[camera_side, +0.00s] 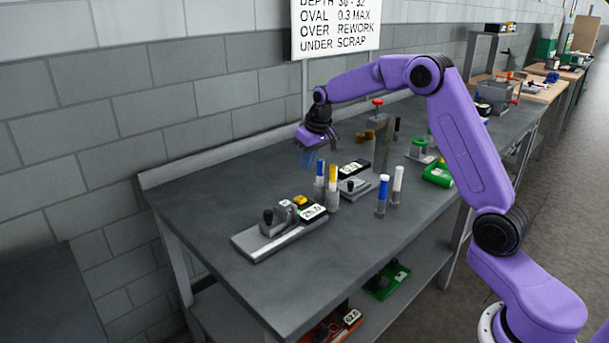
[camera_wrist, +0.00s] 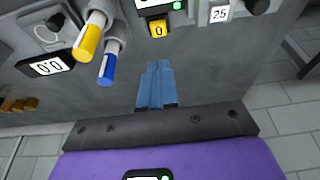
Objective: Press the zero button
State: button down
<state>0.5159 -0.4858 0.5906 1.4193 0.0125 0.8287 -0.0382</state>
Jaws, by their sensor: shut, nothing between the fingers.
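The zero button is a small yellow block marked "0" (camera_wrist: 158,30) at the top middle of the wrist view, below a white display with a green light. In the side view the yellow button (camera_side: 300,201) sits on a grey gauge (camera_side: 275,235) at the front left of the bench. My gripper (camera_side: 308,162) is above the bench, behind and higher than the gauge, apart from the button. In the wrist view its blue fingers (camera_wrist: 157,70) are together and empty, with their tips below the button in the picture.
Yellow-topped (camera_side: 333,180) and blue-topped (camera_side: 319,178) cylinders stand close beside the gauge. A second display reading 0.0 (camera_wrist: 47,66) is at left.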

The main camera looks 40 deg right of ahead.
jog(key=shift+v, duration=1)
jog(key=s+a+r+n+g+y, duration=0.1)
jog(key=s+a+n, duration=0.2)
jog(key=s+a, duration=0.65)
jog(key=s+a+r+n+g, duration=0.1)
jog(key=s+a+n, duration=0.2)
jog(key=s+a, duration=0.65)
jog(key=s+d+f+n, duration=0.1)
jog(key=s+d+n, duration=0.1)
jog(key=s, duration=0.6)
jog(key=s+d+f+n, duration=0.1)
jog(key=s+d+n, duration=0.1)
jog(key=s, duration=0.7)
jog(key=s+d+f+n+g, duration=0.1)
jog(key=s+n, duration=0.1)
jog(key=s, duration=0.6)
jog(key=shift+s+d+f+n+h, duration=0.25)
jog(key=shift+d+f+n+h, duration=0.05)
jog(key=shift+d, duration=0.1)
